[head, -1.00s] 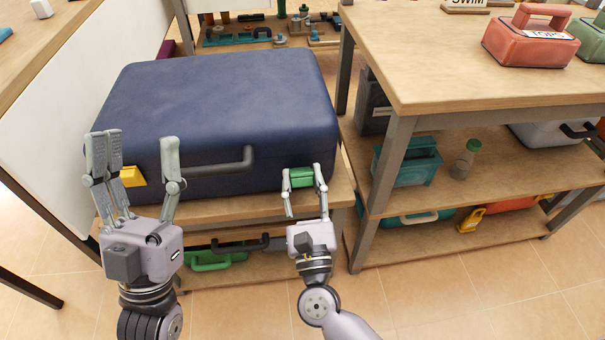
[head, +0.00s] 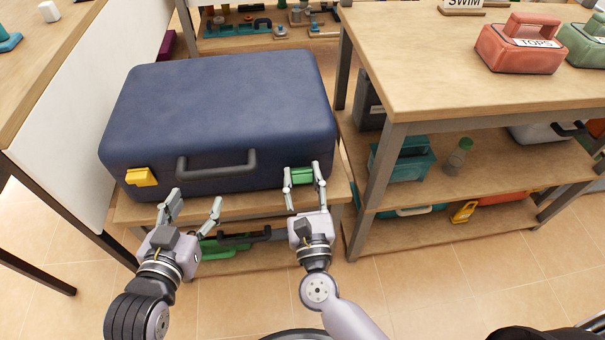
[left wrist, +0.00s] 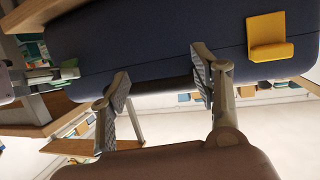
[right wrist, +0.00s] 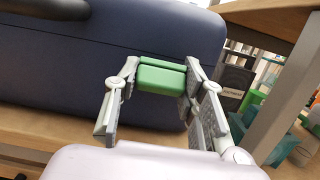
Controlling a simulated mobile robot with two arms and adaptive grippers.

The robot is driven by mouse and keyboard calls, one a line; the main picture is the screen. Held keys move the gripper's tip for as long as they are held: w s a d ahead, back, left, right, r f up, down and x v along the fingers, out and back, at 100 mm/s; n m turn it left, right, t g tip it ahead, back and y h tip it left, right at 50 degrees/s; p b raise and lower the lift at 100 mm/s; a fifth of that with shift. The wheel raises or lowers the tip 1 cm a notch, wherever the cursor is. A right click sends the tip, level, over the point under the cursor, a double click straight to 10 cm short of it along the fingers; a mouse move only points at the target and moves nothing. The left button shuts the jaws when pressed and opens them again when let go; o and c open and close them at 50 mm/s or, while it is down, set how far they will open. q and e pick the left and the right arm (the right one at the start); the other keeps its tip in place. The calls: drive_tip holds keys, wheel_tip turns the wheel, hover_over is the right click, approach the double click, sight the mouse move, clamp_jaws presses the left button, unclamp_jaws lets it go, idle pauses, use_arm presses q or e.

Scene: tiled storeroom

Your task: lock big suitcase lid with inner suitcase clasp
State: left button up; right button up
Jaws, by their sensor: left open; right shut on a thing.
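The big dark blue suitcase (head: 220,110) lies on a wooden shelf with its lid down and its black handle (head: 217,164) facing me. A yellow clasp (head: 141,177) is on its front at the left; it also shows in the left wrist view (left wrist: 268,38). A green clasp (head: 301,175) is on its front at the right. My right gripper (head: 305,186) is shut on the green clasp, seen between its fingers in the right wrist view (right wrist: 162,76). My left gripper (head: 194,205) is open and empty, below the suitcase front, right of the yellow clasp.
A wooden table (head: 450,60) at right holds a red case (head: 520,45) labelled TOPS. Teal boxes and a bottle (head: 459,157) stand on its lower shelf. A green item (head: 225,247) lies on the shelf below the suitcase. A white panel (head: 85,110) stands close at left.

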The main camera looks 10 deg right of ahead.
use_arm(q)
drive_tip(key=shift+s+a+f+g, duration=0.15)
drive_tip(key=shift+s+f+g, duration=0.1)
drive_tip(key=shift+f, duration=0.25)
drive_tip(key=shift+s+a+f+g, duration=0.15)
drive_tip(key=shift+s+f+g, duration=0.1)
drive_tip(key=shift+f, duration=0.2)
use_arm(e)
drive_tip(key=shift+r, duration=0.1)
drive_tip(key=o, duration=1.2)
drive_tip(key=s, duration=0.4)
drive_tip(key=s+f, duration=0.1)
drive_tip(key=s, duration=0.3)
drive_tip(key=s+f, duration=0.1)
drive_tip(key=s, duration=0.2)
drive_tip(key=shift+s, duration=0.4)
